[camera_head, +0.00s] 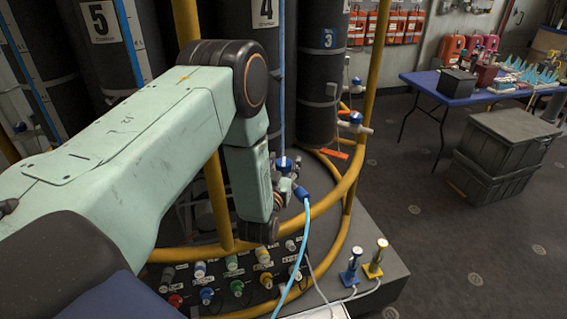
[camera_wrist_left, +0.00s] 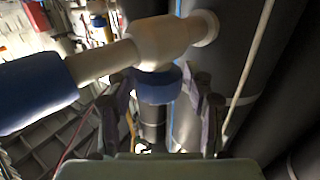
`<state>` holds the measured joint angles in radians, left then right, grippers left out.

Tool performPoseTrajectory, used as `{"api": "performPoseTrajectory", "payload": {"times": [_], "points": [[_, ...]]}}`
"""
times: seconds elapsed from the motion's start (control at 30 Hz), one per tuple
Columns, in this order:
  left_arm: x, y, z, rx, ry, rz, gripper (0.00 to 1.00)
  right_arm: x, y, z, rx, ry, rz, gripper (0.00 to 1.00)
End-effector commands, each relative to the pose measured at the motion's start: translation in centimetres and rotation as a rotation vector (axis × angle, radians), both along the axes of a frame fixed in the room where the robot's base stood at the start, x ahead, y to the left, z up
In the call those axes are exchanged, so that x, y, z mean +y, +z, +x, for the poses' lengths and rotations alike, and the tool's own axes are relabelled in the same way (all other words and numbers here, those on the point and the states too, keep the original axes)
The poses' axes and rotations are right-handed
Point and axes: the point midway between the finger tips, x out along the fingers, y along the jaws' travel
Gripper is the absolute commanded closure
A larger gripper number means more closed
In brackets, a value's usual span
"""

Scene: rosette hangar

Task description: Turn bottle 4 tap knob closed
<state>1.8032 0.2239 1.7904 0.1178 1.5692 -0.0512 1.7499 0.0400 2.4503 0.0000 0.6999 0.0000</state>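Bottle 4 (camera_head: 262,60) is a dark upright cylinder with a white "4" label, partly hidden by my left arm. Its white tap with blue ends (camera_head: 284,164) shows low on the bottle, beside my left gripper (camera_head: 281,190). In the left wrist view, the white tap body (camera_wrist_left: 165,42) crosses the top. The round blue tap knob (camera_wrist_left: 158,86) sits under it, between the fingertips of my left gripper (camera_wrist_left: 159,100). The fingers are spread on either side of the knob; I cannot tell whether they touch it. My right gripper is not in view.
A blue hose (camera_head: 306,240) hangs from a blue connector (camera_head: 301,193) beside my gripper. A yellow rail (camera_head: 330,200) curves around the bottles. Bottle 3 (camera_head: 318,90) stands to the right. A panel of colored connectors (camera_head: 235,270) lies below. Grey crates (camera_head: 500,150) stand farther right.

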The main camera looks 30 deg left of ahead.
Motion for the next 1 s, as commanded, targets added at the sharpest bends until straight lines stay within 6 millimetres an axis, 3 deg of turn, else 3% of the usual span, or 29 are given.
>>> {"api": "performPoseTrajectory", "payload": {"times": [0.5,1.0], "points": [[0.0,0.1,0.0,-0.002,-0.001,0.001,0.92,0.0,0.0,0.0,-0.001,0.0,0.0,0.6],[0.2,0.3,0.1,-0.006,-0.189,0.0,0.92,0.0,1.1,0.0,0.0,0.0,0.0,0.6]]}}
